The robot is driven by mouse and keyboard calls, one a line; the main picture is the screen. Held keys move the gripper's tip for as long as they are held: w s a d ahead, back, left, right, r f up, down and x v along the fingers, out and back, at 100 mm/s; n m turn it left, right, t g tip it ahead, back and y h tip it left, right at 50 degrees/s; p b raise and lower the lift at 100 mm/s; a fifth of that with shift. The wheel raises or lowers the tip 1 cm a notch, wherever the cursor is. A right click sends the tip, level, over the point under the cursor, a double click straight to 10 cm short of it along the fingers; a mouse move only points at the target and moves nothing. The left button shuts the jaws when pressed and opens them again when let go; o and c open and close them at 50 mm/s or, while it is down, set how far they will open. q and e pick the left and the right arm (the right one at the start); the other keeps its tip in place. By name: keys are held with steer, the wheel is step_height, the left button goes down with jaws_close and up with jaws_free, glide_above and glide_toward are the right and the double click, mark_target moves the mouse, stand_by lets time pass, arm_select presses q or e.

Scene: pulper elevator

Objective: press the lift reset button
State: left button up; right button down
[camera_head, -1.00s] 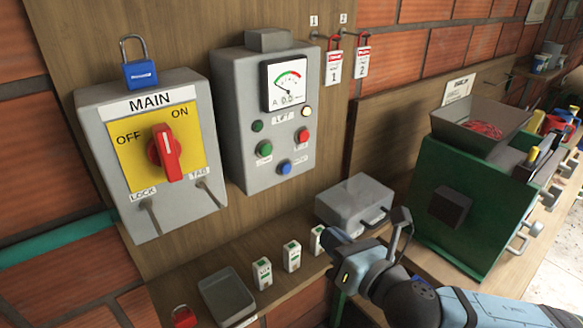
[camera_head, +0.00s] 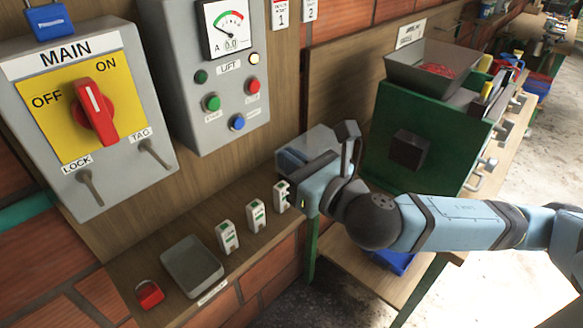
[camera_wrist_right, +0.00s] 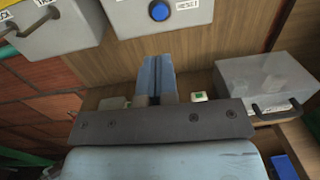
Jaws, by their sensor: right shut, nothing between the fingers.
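The lift control box (camera_head: 185,70) is grey and fixed to the wooden board. It has a dial, green buttons, a white light, a red button (camera_head: 253,86) and, lowest, a blue button (camera_head: 237,122). The blue button also shows in the right wrist view (camera_wrist_right: 158,11), with a label beside it that seems to read RESET. My right gripper (camera_head: 292,160) is shut and empty, to the right of and below the blue button, apart from it. In the right wrist view its closed fingers (camera_wrist_right: 157,62) point up toward the box. My left gripper is out of view.
The MAIN switch box (camera_head: 85,115) is at left. Below, a shelf holds a red padlock (camera_head: 149,294), a grey tray (camera_head: 192,268) and several small white packs (camera_head: 228,237). A grey box (camera_wrist_right: 265,85) and the green pulper (camera_head: 430,135) stand to the right.

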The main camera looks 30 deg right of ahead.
mark_target(240, 124)
steer(key=p+x, duration=0.2)
steer(key=x, duration=0.8)
steer(key=shift+w+a, duration=0.2)
steer(key=shift+w, duration=0.5)
steer(key=shift+p, duration=0.4)
